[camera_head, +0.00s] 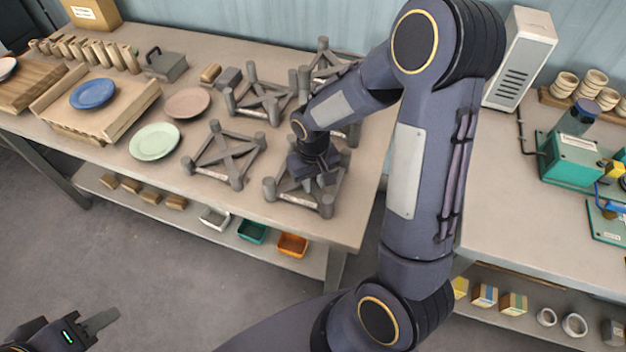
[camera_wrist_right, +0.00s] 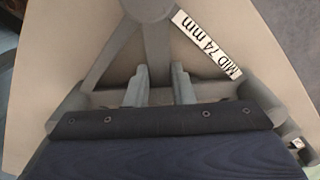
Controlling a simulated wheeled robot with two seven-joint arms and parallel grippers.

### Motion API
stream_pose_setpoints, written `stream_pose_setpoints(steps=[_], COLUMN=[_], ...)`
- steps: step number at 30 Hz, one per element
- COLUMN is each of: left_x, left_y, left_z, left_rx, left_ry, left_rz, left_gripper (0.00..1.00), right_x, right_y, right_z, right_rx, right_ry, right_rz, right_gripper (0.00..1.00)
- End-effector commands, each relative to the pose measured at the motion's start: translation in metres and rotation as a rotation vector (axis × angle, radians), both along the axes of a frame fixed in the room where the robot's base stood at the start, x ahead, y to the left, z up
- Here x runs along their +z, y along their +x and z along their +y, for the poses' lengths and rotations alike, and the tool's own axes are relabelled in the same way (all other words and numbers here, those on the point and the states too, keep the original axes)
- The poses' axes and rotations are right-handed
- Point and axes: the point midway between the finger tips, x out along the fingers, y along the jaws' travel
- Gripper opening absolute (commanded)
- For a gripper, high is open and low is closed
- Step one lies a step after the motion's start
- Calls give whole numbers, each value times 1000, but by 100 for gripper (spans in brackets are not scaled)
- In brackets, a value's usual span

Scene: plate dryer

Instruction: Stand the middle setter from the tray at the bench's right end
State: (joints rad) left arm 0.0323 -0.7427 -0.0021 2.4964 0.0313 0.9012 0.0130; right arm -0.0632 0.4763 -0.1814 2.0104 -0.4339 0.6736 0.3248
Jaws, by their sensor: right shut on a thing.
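The middle setter (camera_head: 327,205), a grey frame with crossed bars and corner posts, is at the front right end of the bench (camera_head: 345,232). In the right wrist view its label (camera_wrist_right: 208,45) reads "MID 74 mm". My right gripper (camera_head: 316,178) is over this setter and shut on it, with its fingers (camera_wrist_right: 158,85) at a bar of the frame. The setter appears level and on or very near the bench top; I cannot tell if it touches. My left gripper (camera_head: 100,321) is low at the left, away from the bench; its jaw opening is unclear.
Similar setters stand close by: one to the left (camera_head: 225,157), one behind left (camera_head: 258,100), others behind, partly hidden by my right arm. A green plate (camera_head: 154,141), a pink plate (camera_head: 187,102) and a blue plate (camera_head: 93,93) on a wooden stand lie further left.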

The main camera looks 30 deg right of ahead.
Motion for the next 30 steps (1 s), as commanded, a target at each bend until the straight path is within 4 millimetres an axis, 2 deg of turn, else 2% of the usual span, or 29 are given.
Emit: stream_pose_setpoints(steps=[6, 7, 11, 19, 23, 26, 30], left_x=[-4, -3, -2, -2, 1, 1, 2], left_y=[0, 0, 0, 0, 0, 0, 0], left_z=[0, 0, 0, 0, 0, 0, 0], left_rx=[0, 0, 0, 0, 0, 0, 0], left_ry=[0, 0, 0, 0, 0, 0, 0], left_rz=[0, 0, 0, 0, 0, 0, 0], left_gripper=[36, 36, 36, 36, 36, 36, 36], right_x=[-4, -2, -2, -1, 6, 21, 52], right_y=[1, 0, 0, 0, 1, 2, 2], right_z=[0, 0, 0, 0, 0, 1, 1], right_rx=[0, 0, 0, 0, 0, 0, 1], right_ry=[0, 0, 0, 0, 1, 1, 0], right_rz=[-2, 0, 0, 0, -3, -6, -9], right_gripper=[0, 25, 42, 43, 43, 43, 43])
